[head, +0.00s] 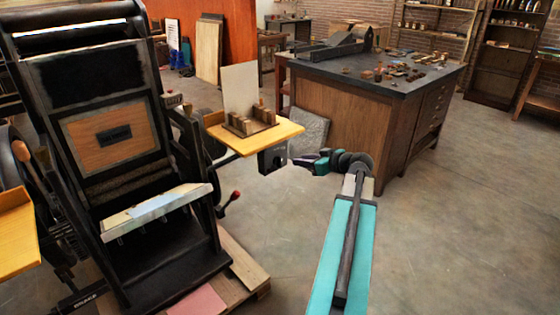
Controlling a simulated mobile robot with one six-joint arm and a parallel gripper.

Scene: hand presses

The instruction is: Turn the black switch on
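A small black box (272,159), which looks like the black switch, hangs under the edge of a yellow side shelf (285,131) on the hand press. Its right side carries a small pale part, too small to make out. My gripper (297,161) is just right of the box, at the end of my teal arm, and points left at it. The fingertips are very close to the box's right side. I cannot tell whether they touch it. The fingers are too small and side-on to show whether they are open or shut.
The large black hand press (110,120) fills the left side, with a red-knobbed lever (235,196) on its right. Wooden blocks (250,121) stand on the yellow shelf. A wooden cabinet (345,110) with a dark top stands behind my arm. The floor (450,230) at right is clear.

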